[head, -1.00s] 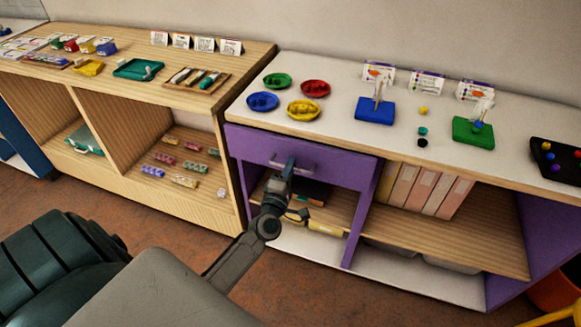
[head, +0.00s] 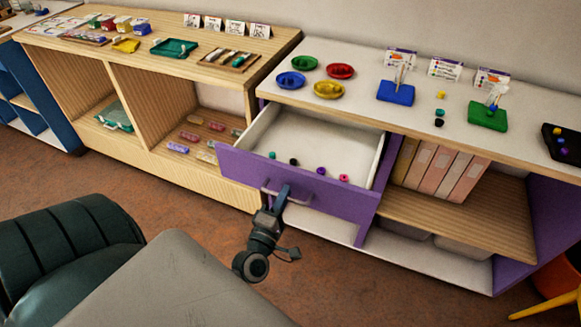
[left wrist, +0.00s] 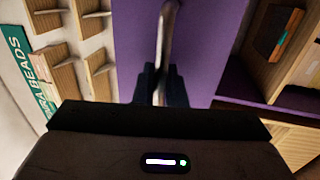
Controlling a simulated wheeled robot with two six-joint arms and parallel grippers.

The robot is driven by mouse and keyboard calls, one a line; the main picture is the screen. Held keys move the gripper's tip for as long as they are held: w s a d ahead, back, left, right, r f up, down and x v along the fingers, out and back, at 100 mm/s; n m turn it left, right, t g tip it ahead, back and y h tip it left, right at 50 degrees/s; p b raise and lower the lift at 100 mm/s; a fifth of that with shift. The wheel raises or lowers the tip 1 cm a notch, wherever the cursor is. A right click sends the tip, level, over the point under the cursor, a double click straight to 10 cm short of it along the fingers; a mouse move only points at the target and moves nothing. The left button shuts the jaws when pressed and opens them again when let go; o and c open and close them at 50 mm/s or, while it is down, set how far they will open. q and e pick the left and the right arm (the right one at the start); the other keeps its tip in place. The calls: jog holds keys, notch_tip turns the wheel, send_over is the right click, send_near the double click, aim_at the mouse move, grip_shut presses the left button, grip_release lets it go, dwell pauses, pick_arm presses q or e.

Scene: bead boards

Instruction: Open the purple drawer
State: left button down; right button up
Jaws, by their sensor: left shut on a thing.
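The purple drawer (head: 325,197) is pulled well out from under the white counter in the head view. Its white inside shows, with several small beads (head: 320,171) lying near the front. My left gripper (head: 276,196) is shut on the metal bar handle (head: 299,199) at the drawer's front. In the left wrist view the handle (left wrist: 167,40) runs between the fingers (left wrist: 161,86), with the purple front (left wrist: 205,40) behind it. My right gripper is not in view.
The white counter (head: 360,85) above holds coloured dishes (head: 329,90), a blue stand (head: 396,92), a green stand (head: 487,116) and cards. A wooden shelf unit (head: 250,70) stands at left.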

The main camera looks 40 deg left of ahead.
pick_arm(q)
jog(key=shift+s+d, duration=0.15)
jog(key=shift+s, duration=0.55)
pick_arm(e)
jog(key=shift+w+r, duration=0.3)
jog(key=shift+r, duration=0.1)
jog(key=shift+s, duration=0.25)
pick_arm(q)
jog(key=c, duration=1.7)
grip_release()
jog(key=shift+o, duration=0.4)
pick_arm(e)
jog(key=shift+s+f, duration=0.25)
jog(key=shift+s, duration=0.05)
